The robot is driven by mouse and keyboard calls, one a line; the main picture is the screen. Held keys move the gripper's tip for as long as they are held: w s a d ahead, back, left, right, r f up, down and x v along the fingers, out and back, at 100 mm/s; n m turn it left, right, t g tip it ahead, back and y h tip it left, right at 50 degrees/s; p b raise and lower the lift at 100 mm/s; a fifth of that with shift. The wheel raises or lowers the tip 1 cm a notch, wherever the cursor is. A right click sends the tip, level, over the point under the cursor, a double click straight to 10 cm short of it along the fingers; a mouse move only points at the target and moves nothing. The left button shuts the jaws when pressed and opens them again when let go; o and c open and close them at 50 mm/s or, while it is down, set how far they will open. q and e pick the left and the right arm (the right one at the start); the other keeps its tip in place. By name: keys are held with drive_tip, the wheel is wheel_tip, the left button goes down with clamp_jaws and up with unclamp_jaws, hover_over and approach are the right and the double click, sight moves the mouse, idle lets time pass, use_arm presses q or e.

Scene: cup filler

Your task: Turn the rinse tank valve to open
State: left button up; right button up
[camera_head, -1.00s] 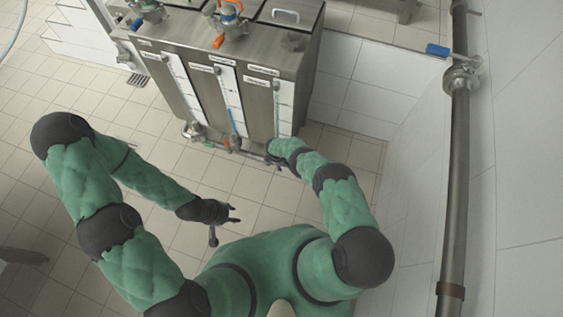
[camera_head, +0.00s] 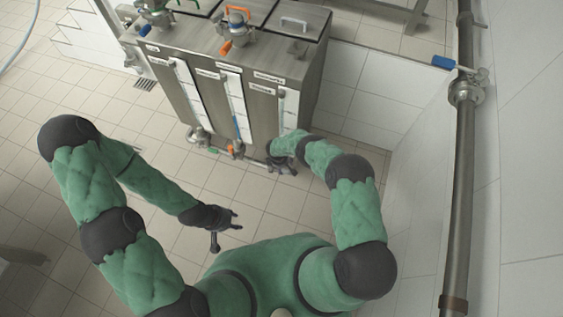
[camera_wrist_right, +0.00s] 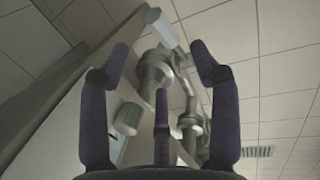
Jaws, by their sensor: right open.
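The steel tank unit (camera_head: 262,112) stands ahead with three sections, each with a label and a level gauge; the labels are too small to read. My right gripper (camera_head: 284,166) is at the foot of the rightmost section and hides the outlet there. In the right wrist view my right gripper (camera_wrist_right: 160,65) is open, its three fingers spread. A valve body (camera_wrist_right: 153,68) with a pale handle (camera_wrist_right: 160,27) shows between and beyond the fingers. I cannot tell whether they touch it. My left gripper (camera_head: 232,220) is open and empty above the floor.
An orange-handled valve (camera_head: 236,150) and a steel outlet (camera_head: 198,137) sit low on the other sections. A second pale part (camera_wrist_right: 128,118) shows in the wrist view. A vertical pipe (camera_head: 462,180) with a blue handle (camera_head: 443,62) stands right. The floor before the tank is clear.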

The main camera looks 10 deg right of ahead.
drive_tip(key=shift+v, duration=2.45)
